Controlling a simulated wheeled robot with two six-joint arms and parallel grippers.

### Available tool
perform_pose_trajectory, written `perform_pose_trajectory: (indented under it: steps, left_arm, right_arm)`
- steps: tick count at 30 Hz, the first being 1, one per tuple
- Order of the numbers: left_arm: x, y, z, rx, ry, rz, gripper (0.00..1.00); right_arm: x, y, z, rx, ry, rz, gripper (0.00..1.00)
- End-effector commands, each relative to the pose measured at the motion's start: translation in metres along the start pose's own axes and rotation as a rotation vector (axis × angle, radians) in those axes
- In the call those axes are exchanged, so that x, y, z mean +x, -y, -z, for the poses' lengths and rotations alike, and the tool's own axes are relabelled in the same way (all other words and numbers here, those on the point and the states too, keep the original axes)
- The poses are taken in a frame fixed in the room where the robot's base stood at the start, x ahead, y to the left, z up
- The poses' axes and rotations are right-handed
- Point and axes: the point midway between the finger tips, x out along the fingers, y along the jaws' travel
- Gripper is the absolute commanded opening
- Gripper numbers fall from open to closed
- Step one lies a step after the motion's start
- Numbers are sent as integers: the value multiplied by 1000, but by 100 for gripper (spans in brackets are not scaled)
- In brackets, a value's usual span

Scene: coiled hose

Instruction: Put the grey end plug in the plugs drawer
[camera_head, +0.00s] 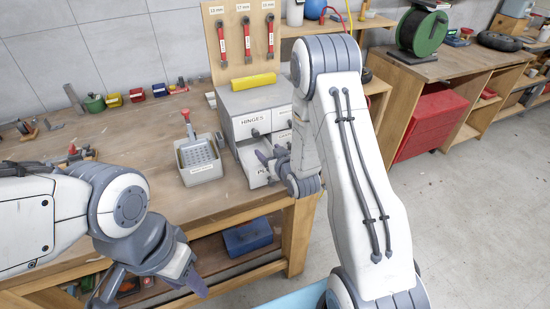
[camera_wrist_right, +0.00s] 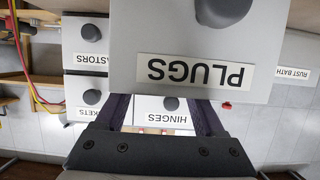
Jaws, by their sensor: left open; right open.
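I cannot make out the grey end plug in either view. The plugs drawer (camera_head: 249,162) is the lower left drawer of a grey cabinet and stands pulled out. Its front, with the upside-down PLUGS label (camera_wrist_right: 195,72) and a dark knob (camera_wrist_right: 220,11), fills the upper middle of the right wrist view. My right gripper (camera_head: 270,161) is open beside this drawer's front, its fingers (camera_wrist_right: 162,108) apart and partly hidden behind the front in the wrist view. My left gripper (camera_head: 155,284) is open, low in front of the bench edge, with nothing seen in it.
The HINGES drawer (camera_head: 252,122) above is shut. A rust bath (camera_head: 202,176) with a perforated basket and red-topped handle stands left of the cabinet. The bench (camera_head: 130,165) is clear between the bath and left arm.

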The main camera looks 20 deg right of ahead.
Motion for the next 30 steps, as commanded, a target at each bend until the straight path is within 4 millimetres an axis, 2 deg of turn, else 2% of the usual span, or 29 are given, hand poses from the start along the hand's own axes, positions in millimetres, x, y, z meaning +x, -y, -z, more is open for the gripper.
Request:
perform_pose_trajectory:
  steps: [10, 12, 21, 30]
  left_arm:
    - [17, 1, -1, 0, 0, 0, 46]
    - [-1, 0, 0, 0, 1, 0, 46]
    - [-43, -3, 2, -1, 0, 0, 46]
    - [-65, -5, 4, -1, 0, 0, 46]
  right_arm:
    - [-63, 0, -2, 1, 0, -1, 71]
    - [-66, 0, 4, 1, 5, 1, 71]
    - [-77, 0, 5, 0, 6, 3, 71]
    - [-86, 0, 2, 0, 2, 0, 71]
